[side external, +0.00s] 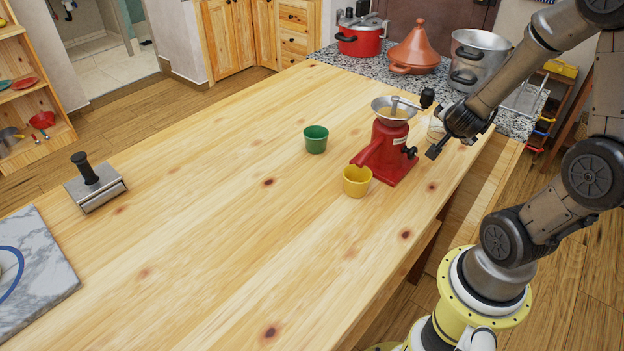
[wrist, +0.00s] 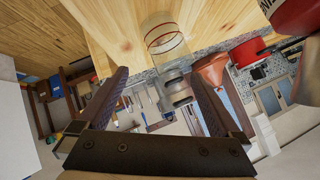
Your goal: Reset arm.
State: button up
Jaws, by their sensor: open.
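My gripper (side external: 450,149) is at the right of the wooden table, beside the red grinder (side external: 386,145). In the wrist view its two dark fingers (wrist: 160,75) are spread apart with nothing held between them. A clear glass (side external: 435,130) stands on the table behind the gripper and is partly hidden by it. In the wrist view this glass (wrist: 163,38) shows beyond the fingertips. My arm reaches in from the right.
A yellow cup (side external: 357,181) stands by the grinder's spout, with a green cup (side external: 316,139) to its left. A metal press with a black handle (side external: 95,183) and a marble board (side external: 38,262) lie at left. Pots and a tagine (side external: 414,50) stand on the counter behind.

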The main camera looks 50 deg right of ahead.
jog(key=w+a+r+t+y, duration=0.1)
jog(key=w+a+r+t, duration=0.1)
jog(key=w+r, duration=0.3)
jog(key=w+a+r+t, duration=0.2)
jog(key=r+t, duration=0.1)
jog(key=r, duration=0.4)
jog(key=w+a+r+t+y, duration=0.1)
jog(key=w+a+r+t, duration=0.1)
jog(key=w+r, duration=0.35)
jog(key=s+a+n+y, duration=0.3)
jog(key=a+n+y, duration=0.55)
jog(key=a, duration=0.65)
jog(key=s+a+f+n+g, duration=0.2)
jog(key=s+a+f+n, duration=0.1)
jog(key=s+n, duration=0.3)
jog(key=s+a+f+n+g, duration=0.2)
jog(key=s+f+n+g, duration=0.1)
jog(key=s+n, duration=0.3)
jog(key=s+f, duration=0.1)
jog(key=s, duration=0.1)
jog(key=shift+s+a+f, duration=0.15)
jog(key=shift+s+a, duration=0.15)
jog(key=shift+a, duration=0.1)
